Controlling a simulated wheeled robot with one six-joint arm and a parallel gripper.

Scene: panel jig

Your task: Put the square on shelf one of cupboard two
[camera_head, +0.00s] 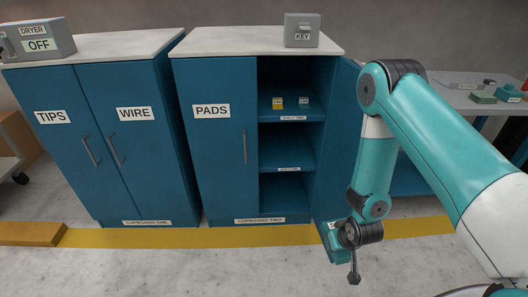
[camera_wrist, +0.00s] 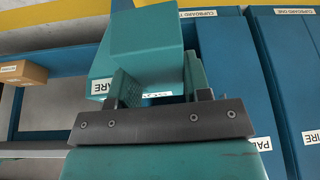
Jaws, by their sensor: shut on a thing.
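My gripper (camera_wrist: 158,88) is shut on a blue-green block with a white label, which I take to be the square (camera_wrist: 145,48). The left door, marked PADS, is shut and the right door (camera_head: 338,130) stands open. The lower shelf (camera_head: 285,163) looks empty; the shelf labels are too small to read surely.
Cupboard one (camera_head: 95,145) stands shut on the left, with a dryer (camera_head: 38,38) marked OFF on top. A grey KEY box (camera_head: 302,30) sits on cupboard two. A bench (camera_head: 460,97) with small items is at right.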

